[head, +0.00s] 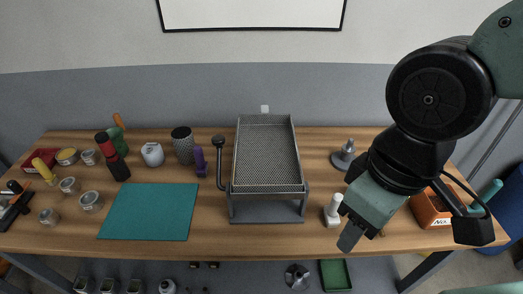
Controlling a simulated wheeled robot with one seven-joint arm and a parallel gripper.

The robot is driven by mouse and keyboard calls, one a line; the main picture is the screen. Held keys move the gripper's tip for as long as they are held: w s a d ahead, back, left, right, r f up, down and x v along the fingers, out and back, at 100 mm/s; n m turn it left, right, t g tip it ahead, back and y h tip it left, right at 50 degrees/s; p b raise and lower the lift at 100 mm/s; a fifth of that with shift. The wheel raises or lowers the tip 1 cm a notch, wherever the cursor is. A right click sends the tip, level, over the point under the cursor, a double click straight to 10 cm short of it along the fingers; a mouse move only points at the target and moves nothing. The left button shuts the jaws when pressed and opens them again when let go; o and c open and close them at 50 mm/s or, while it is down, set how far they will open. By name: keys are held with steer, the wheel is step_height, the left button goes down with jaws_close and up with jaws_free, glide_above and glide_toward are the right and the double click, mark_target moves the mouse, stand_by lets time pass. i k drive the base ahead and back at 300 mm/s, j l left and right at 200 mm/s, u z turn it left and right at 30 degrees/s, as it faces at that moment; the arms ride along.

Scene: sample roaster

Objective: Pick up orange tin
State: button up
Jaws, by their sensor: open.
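A small round tin with an orange-yellow side (67,156) stands at the far left of the table, toward the back, and looks like the orange tin. It is upright, beside a red and yellow object. My gripper (354,235) is at the right of the table in the head view, far from this tin. It is open and I see nothing held in it. One grey finger shows clearly; the other is mostly hidden by the hand.
Several clear-sided tins (91,201) stand near the orange one, with a red and black grinder (112,157) to their right. A teal mat (150,211) lies bare. A mesh tray on a stand (267,213) fills the middle. An orange bin (428,210) sits at the right.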

mark_target(430, 214)
steer(key=i+j, duration=0.15)
steer(key=j, duration=0.15)
steer(key=i+j, duration=0.2)
steer(key=i+j+z, duration=0.1)
steer(key=z, duration=0.3)
steer(key=j+z, duration=0.6)
steer(key=z, duration=1.35)
